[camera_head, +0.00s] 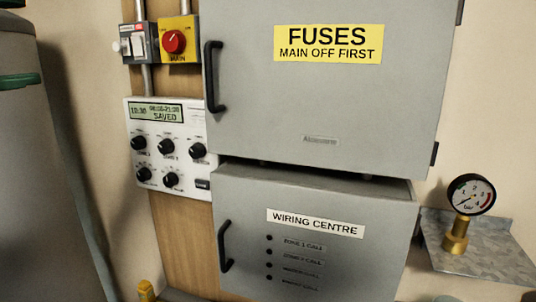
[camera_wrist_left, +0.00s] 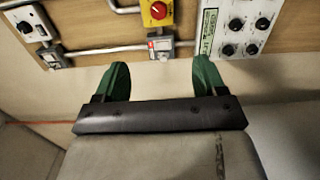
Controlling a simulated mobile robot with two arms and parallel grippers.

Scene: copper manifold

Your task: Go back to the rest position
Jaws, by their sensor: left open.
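My right gripper is not in view. No object for handling shows in the grippers.
A white control panel (camera_head: 168,186) reads SAVED. Grey FUSES (camera_head: 325,100) and WIRING CENTRE (camera_head: 320,205) cabinets look closed. A pressure gauge (camera_head: 470,195) stands on a shelf (camera_head: 500,268).

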